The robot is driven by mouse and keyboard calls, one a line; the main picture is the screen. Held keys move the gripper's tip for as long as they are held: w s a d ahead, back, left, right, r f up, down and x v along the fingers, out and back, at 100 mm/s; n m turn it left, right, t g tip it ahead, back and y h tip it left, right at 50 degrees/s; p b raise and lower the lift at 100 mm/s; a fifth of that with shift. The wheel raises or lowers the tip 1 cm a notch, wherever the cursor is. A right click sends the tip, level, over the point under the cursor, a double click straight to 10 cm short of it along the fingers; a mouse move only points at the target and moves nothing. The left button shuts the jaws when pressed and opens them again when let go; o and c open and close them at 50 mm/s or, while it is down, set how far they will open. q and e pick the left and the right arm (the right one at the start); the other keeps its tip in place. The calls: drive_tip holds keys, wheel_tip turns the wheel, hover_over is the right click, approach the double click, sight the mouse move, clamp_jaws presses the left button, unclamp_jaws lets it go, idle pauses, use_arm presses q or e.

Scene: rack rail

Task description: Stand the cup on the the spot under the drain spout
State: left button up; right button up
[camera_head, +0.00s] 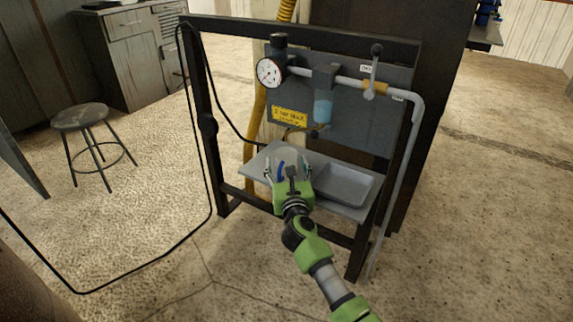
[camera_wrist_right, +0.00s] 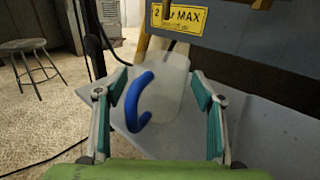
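The cup (camera_wrist_right: 172,88) is whitish and translucent, with a blue handle (camera_wrist_right: 133,100) facing left in the right wrist view. It looks upright over the left part of the grey shelf (camera_head: 258,166); its base contact is hard to tell. In the head view the cup (camera_head: 289,154) is partly behind my right gripper (camera_head: 287,166). My right gripper's teal-padded fingers (camera_wrist_right: 159,84) are spread wide, one each side of the cup, with gaps visible. The drain spout (camera_head: 316,131) appears below the blue filter bowl (camera_head: 322,110), right of the cup. No marked spot is clear. My left gripper is out of view.
A grey tray (camera_head: 347,184) takes up the right part of the shelf. A dark rack frame (camera_head: 203,110) surrounds it. A gauge (camera_head: 269,72), grey pipe (camera_head: 408,150) and yellow label (camera_head: 289,116) are above or beside the shelf. A stool (camera_head: 81,117) stands at left.

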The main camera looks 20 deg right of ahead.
drive_tip(key=shift+s, duration=0.1)
drive_tip(key=v, duration=0.8)
